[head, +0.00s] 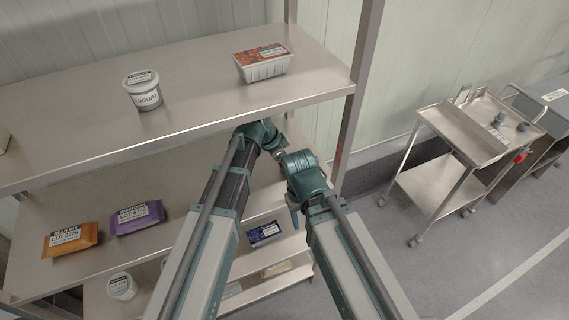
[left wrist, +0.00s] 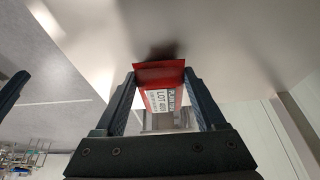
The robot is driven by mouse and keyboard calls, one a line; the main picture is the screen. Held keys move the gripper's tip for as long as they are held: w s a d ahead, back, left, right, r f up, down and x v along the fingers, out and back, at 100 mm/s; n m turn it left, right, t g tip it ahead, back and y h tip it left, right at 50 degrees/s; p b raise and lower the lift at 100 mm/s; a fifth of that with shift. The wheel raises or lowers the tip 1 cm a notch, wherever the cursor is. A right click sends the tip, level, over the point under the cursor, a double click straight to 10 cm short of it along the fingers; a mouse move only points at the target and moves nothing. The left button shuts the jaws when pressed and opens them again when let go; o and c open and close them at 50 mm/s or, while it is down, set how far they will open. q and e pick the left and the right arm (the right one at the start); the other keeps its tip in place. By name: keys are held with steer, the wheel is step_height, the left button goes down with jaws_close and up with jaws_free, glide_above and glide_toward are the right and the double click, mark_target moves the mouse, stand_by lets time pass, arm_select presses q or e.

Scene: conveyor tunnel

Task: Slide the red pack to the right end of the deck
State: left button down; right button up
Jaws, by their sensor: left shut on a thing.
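The red pack (left wrist: 158,73), with a white lot label, sits between the two fingers of my left gripper (left wrist: 160,85) in the left wrist view. The fingers are shut on it. It lies close against a pale, smooth surface with a dark shadow beside it. In the head view my left arm reaches under the upper shelf, which hides the left gripper and the red pack. The middle deck (head: 95,268) shows below the upper shelf. My right arm stands close beside the left one, and its fingers cannot be made out clearly.
On the middle deck are an orange pack (head: 70,240) and a purple pack (head: 137,217). The upper shelf (head: 195,95) holds a yogurt tub (head: 143,90) and a red-topped tray (head: 263,63). A steel post (head: 357,85) bounds the right end. A trolley (head: 450,130) stands farther right.

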arm_select(q)
jaws_free()
steer(key=p+v, duration=0.5)
steer(key=shift+d+r, duration=0.1)
steer(key=shift+r, duration=0.2)
steer(key=s+a, duration=0.1)
steer(key=a, duration=0.2)
steer(key=s+a, duration=0.2)
steer(key=a, duration=0.2)
steer(key=s+a, duration=0.1)
steer(key=a, duration=0.3)
steer(key=shift+s+f, duration=0.3)
steer(key=shift+s, duration=0.1)
